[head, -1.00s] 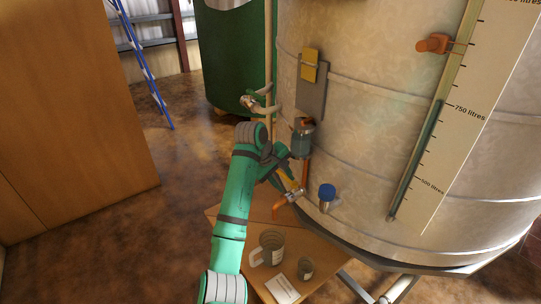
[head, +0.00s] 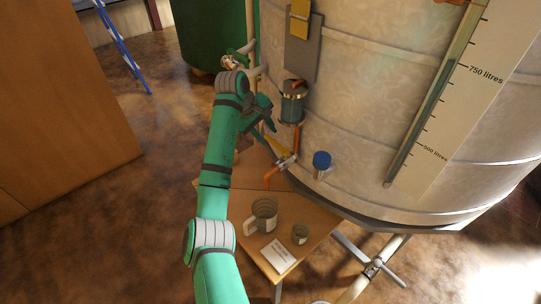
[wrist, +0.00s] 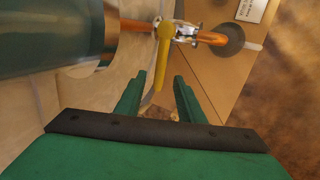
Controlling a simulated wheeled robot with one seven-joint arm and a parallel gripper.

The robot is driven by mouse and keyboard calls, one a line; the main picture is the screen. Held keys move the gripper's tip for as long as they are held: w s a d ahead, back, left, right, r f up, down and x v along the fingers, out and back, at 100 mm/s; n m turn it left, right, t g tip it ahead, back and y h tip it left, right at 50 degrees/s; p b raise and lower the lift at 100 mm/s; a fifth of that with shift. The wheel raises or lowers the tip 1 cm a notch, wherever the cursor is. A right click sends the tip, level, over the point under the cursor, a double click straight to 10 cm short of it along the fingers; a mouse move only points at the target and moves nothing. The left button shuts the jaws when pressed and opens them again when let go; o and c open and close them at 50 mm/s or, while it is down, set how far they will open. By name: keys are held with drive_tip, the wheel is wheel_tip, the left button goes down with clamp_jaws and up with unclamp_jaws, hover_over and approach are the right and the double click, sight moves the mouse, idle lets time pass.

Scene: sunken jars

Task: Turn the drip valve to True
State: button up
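The drip valve is a small metal valve (head: 285,162) on a copper pipe low on the tank's side. In the wrist view the valve body (wrist: 184,31) has a yellow lever (wrist: 163,55) pointing toward my gripper. My gripper (wrist: 157,82) is open, with its two green fingers apart. The lever's free end appears between the fingertips in the picture; I cannot tell whether it is between them in depth. The head view shows my gripper (head: 266,126) just above and left of the valve, with the lever partly hidden.
A blue-capped fitting (head: 321,160) is to the right. The metal tank (head: 350,110) blocks the right.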

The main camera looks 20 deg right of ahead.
sight(271, 140)
drive_tip(key=shift+x, duration=1.65)
drive_tip(key=shift+d+f, duration=0.1)
drive_tip(key=shift+x, duration=0.8)
clamp_jaws()
